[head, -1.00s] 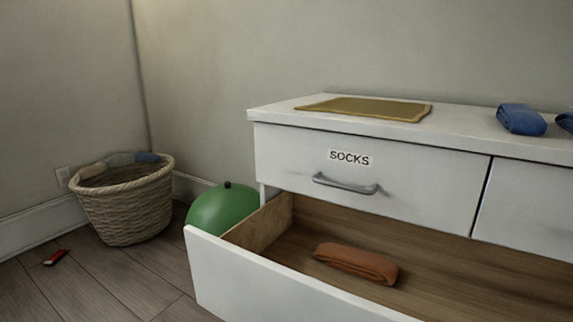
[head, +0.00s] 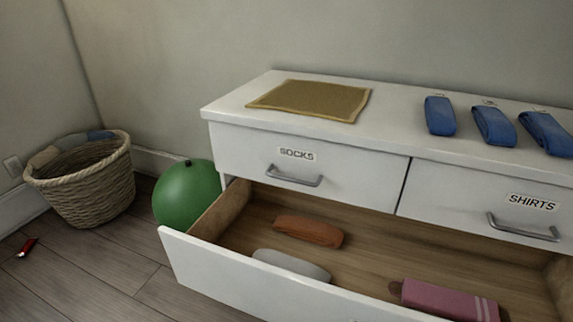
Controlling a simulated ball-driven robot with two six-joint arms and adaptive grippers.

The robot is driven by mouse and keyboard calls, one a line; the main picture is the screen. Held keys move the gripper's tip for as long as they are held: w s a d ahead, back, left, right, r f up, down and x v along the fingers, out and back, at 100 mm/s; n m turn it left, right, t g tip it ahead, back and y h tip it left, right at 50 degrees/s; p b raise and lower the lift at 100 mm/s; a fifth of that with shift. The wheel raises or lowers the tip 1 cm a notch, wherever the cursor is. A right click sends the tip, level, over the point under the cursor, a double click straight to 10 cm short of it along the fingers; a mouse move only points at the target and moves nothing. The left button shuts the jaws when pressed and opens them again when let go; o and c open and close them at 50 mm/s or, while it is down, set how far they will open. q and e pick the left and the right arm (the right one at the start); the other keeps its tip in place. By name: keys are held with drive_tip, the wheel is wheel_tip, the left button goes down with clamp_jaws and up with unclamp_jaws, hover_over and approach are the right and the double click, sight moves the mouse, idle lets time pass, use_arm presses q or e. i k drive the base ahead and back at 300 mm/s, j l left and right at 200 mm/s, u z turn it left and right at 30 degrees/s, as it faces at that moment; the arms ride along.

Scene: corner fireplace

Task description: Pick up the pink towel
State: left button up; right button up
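The pink towel (head: 449,300) lies folded in the open lower drawer (head: 225,280) of the white dresser, towards its right front. It has pale stripes near its right end, and a darker reddish part shows at its left end. The drawer's front panel hides its lower edge. Neither of my grippers is in view.
An orange folded cloth (head: 308,231) and a light grey one (head: 291,265) lie in the same drawer. Blue folded cloths (head: 494,126) and a mustard mat (head: 310,100) lie on the dresser top (head: 235,105). A green ball (head: 186,194), wicker basket (head: 85,185) and small red object (head: 27,247) are left.

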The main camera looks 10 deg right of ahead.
sight(461, 307)
drive_tip(key=z, duration=0.75)
